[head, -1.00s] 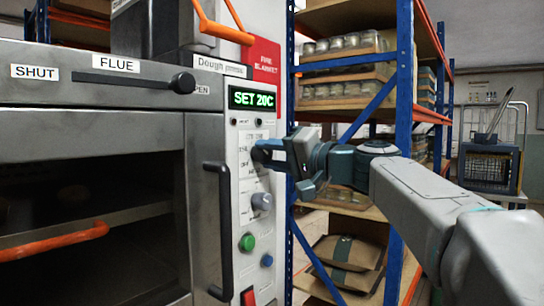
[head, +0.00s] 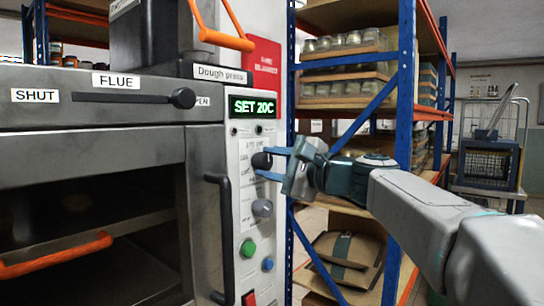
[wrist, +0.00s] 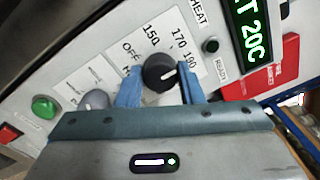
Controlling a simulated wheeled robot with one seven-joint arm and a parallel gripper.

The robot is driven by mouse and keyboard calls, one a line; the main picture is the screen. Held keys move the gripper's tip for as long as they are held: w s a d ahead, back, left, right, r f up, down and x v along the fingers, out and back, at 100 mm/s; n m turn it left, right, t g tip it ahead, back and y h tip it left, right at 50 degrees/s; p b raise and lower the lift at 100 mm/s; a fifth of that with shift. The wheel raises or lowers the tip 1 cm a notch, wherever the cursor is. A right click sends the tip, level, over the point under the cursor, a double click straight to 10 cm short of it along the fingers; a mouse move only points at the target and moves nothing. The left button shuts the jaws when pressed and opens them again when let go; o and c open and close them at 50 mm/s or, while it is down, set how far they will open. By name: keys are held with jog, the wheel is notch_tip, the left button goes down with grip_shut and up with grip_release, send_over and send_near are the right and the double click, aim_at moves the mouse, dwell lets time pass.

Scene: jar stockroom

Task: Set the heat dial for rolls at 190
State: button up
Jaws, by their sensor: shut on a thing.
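The black heat dial (head: 262,161) is on the oven's white control panel (head: 246,196). In the wrist view the dial (wrist: 160,72) has a white line on it and printed marks OFF, 150, 170 and 190 around it. I cannot tell surely which mark the line faces. My gripper (head: 268,164) has its two blue fingers on either side of the dial, shut on it; they also show in the wrist view (wrist: 160,88). The green display (head: 252,105) above reads SET 20C.
A grey knob (head: 262,208), a green button (head: 248,248) and a blue button (head: 267,264) sit below the dial. The black oven door handle (head: 222,238) stands left of the panel. Blue shelving (head: 404,120) with jars stands behind my arm.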

jog(key=m+p, duration=0.3)
jog(key=m, duration=0.2)
jog(key=shift+m, duration=0.3)
dwell(0.4)
jog(key=o, duration=1)
jog(key=v, duration=1.4)
jog(key=shift+a+r, duration=0.1)
